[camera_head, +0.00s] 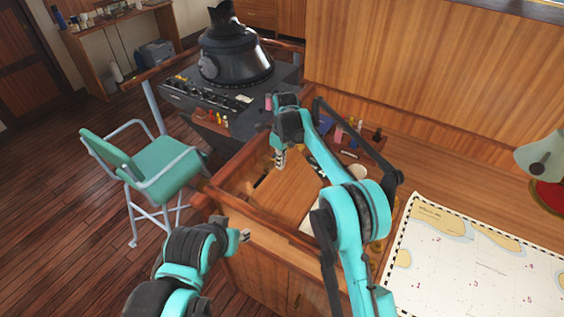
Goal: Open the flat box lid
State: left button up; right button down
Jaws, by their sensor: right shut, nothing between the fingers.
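A flat wooden panel (288,191), which looks like the flat box lid, lies level inside the raised wooden rim of the desk. My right arm crosses part of it, so its right side is hidden. My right gripper (280,158) points down just above the panel's far left part, shut and empty; I cannot tell if it touches the wood. My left gripper (244,235) is low, by the near left side of the desk, apart from the lid. Its fingers are too small to tell open from shut.
A sea chart (475,262) covers the right of the desk. A lamp (545,165) stands at the right edge. Small bottles and a tray (365,140) sit behind my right arm. A green chair (160,175) and a dark console (235,95) are to the left.

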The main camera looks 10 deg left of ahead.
jog(key=shift+w+a+f, duration=0.15)
jog(key=shift+a+f, duration=0.1)
jog(key=shift+a, duration=0.05)
dwell(0.4)
